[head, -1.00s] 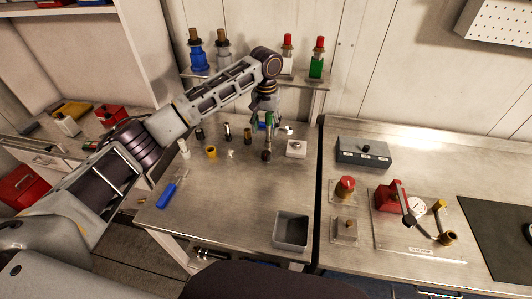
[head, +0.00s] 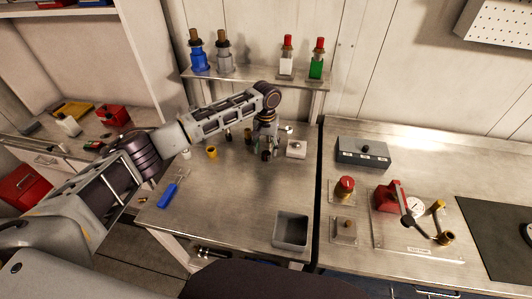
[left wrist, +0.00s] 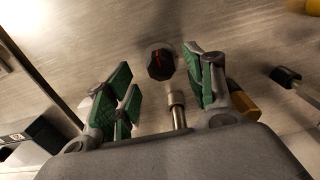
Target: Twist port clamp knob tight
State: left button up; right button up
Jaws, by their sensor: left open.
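A black round knob with a red mark (left wrist: 160,64) shows in the left wrist view, just past the fingertips and roughly between the two fingers. In the head view a small dark knob (head: 266,156) stands on the left bench, partly hidden by my gripper. My left gripper (head: 268,143) hangs over it, pointing down. In the left wrist view its green-padded fingers (left wrist: 165,88) are apart, with nothing gripped. A silver metal cylinder (left wrist: 177,108) lies in view between them, below the knob. I cannot tell whether a finger touches the knob. My right gripper is not in view.
A white block (head: 296,149) stands right of the gripper. A blue-handled tool (head: 173,190) and a grey bin (head: 291,230) are on the bench. A bottle shelf (head: 255,77) stands behind. The front middle is clear.

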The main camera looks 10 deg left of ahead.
aim_at(266, 154)
pick_arm(q)
jog(key=shift+f, duration=1.95)
jog(key=shift+c, duration=0.2)
jog(key=c, duration=1)
